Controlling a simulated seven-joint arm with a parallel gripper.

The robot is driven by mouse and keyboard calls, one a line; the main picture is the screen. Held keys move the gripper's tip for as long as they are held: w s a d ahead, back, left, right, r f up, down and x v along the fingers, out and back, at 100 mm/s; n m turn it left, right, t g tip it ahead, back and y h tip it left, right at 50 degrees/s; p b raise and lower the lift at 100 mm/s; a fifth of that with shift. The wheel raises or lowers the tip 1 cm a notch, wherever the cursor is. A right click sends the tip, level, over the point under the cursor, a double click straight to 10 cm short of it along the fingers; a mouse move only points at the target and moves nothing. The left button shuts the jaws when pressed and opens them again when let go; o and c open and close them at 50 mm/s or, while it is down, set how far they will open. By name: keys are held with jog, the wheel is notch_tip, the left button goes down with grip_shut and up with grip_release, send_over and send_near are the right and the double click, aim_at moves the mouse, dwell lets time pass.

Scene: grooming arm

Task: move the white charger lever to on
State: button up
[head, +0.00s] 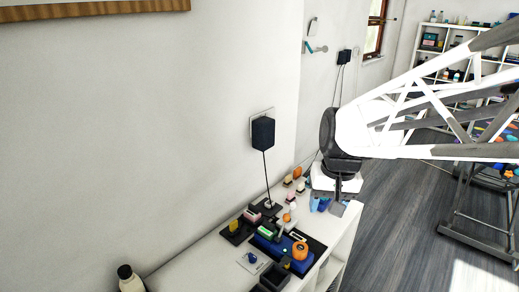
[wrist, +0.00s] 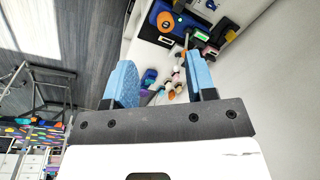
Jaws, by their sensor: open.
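A dark blue box-shaped charger (head: 262,133) is on a white wall plate, with a cord running down to the white table (head: 346,222). A small pale upright piece (head: 280,228) stands among the devices on the table; I cannot tell whether it is the white charger lever, or which way the lever is set. A similar pale stick shows in the wrist view (wrist: 186,42). My gripper (wrist: 157,62) is open, with two blue fingers apart and nothing between them. In the head view it hangs near the table's far right end, right of the devices.
A blue device base (head: 268,246), an orange round piece (head: 300,250) and several small pink, white and orange items crowd the table. A dark-capped bottle (head: 130,280) stands at the lower left. The wall borders the table's left side. Open wooden floor (head: 400,215) lies to the right.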

jog(key=w+f+g, duration=0.1)
jog(key=w+f, duration=0.2)
jog(key=w, duration=0.7)
jog(key=m+g+y, duration=0.3)
send_near(294, 203)
jog(key=x, duration=0.5)
jog(key=shift+w+d+f, duration=0.1)
jog(key=shift+w+d, duration=0.05)
jog(key=shift+w, duration=0.1)
jog(key=shift+f, duration=0.15)
jog(key=shift+x, duration=3.8)
jog(key=c, duration=0.9)
